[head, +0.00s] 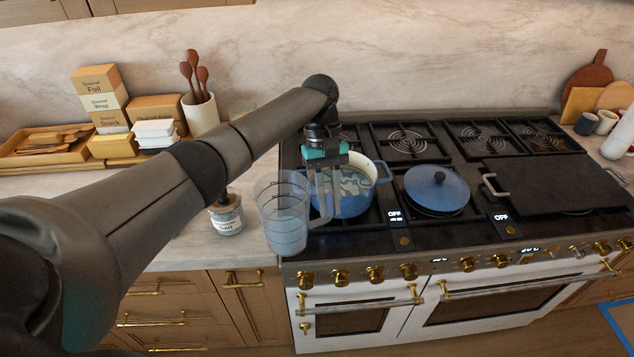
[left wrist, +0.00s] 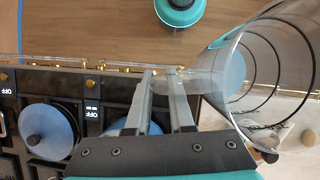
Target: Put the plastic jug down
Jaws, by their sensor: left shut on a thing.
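The clear plastic jug (head: 284,214) is upright, with black marks on its side and its handle on the right. My left gripper (head: 326,205) is shut on the jug's handle, in front of the blue pot. In the left wrist view the jug (left wrist: 262,75) is at the upper right and the left gripper's fingers (left wrist: 160,85) are on its handle. The jug appears at the stove's left front edge, by the counter; whether its base touches anything cannot be told. My right gripper is not in view.
A blue pot (head: 345,203) with contents stands open on the stove (head: 440,236), beside a blue lid (head: 437,189) and a dark griddle (head: 556,184). A labelled jar (head: 227,219) stands left of the jug. Bare counter (head: 172,231) lies left of the jar.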

